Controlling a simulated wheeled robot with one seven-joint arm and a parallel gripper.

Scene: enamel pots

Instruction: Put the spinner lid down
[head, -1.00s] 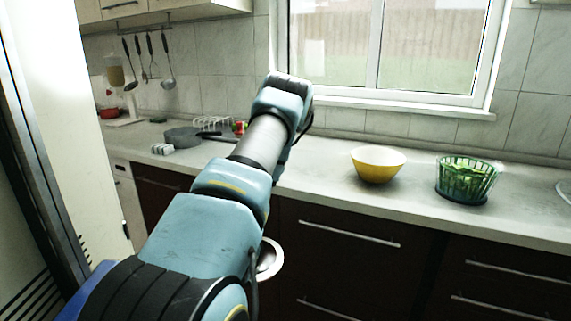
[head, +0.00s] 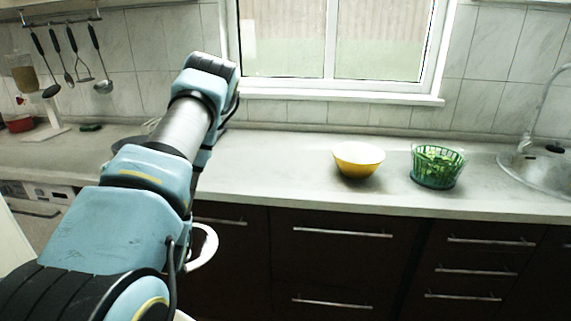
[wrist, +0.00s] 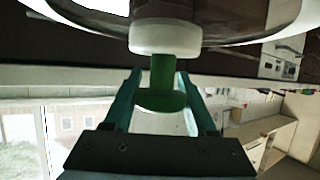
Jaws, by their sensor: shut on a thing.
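My gripper (wrist: 160,100) is shut on the green knob (wrist: 162,75) of the spinner lid. The lid (wrist: 225,22) is a clear, rounded piece with a white collar at the knob, filling the top of the wrist view. In the head view my arm hides the gripper; a pale curved rim (head: 208,248), seemingly the lid, shows beside the arm, in front of the dark cabinets and below counter height. The green spinner basket (head: 437,168) with leaves in it stands uncovered on the counter at the right.
A yellow bowl (head: 358,160) stands left of the basket on the counter (head: 285,170). The sink (head: 540,170) with its tap is at the far right. Bare counter lies left of the bowl and between basket and sink. Utensils (head: 70,65) hang at the left.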

